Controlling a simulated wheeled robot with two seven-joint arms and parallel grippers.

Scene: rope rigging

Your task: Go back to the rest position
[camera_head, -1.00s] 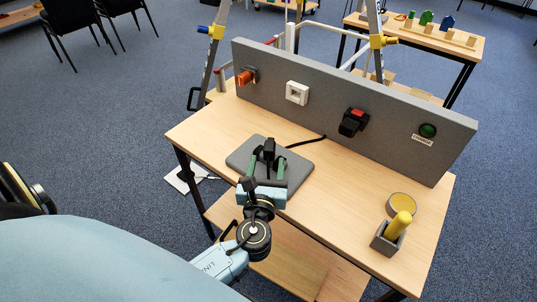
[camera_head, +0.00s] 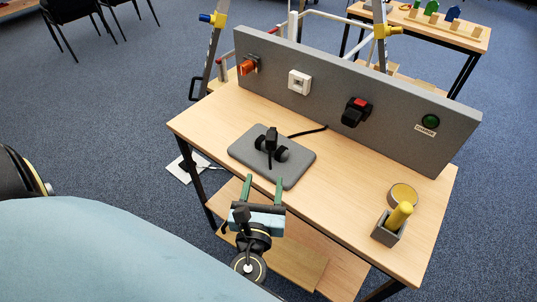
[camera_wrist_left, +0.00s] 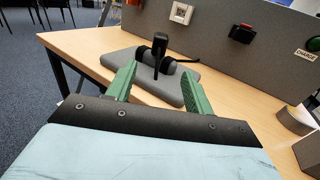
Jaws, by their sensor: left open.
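My left gripper (camera_head: 263,190) is open and empty, with green fingers, in front of the table's near edge in the head view. In the left wrist view its two fingers (camera_wrist_left: 157,85) stand apart, and a grey pad (camera_wrist_left: 178,84) shows beyond them. On the pad (camera_head: 300,168) a black plug-like part (camera_head: 271,140) stands upright between dark round holders (camera_head: 282,153). A black cable (camera_head: 308,131) runs from it to the panel. The gripper is apart from the pad. My right gripper is not in view.
A grey panel (camera_head: 330,95) stands along the table's back. It carries an orange part (camera_head: 248,66), a white socket (camera_head: 299,81), a black and red switch (camera_head: 356,111) and a green button (camera_head: 430,121). A grey box with a yellow cylinder (camera_head: 399,216) and a tape roll (camera_head: 403,195) stand at right.

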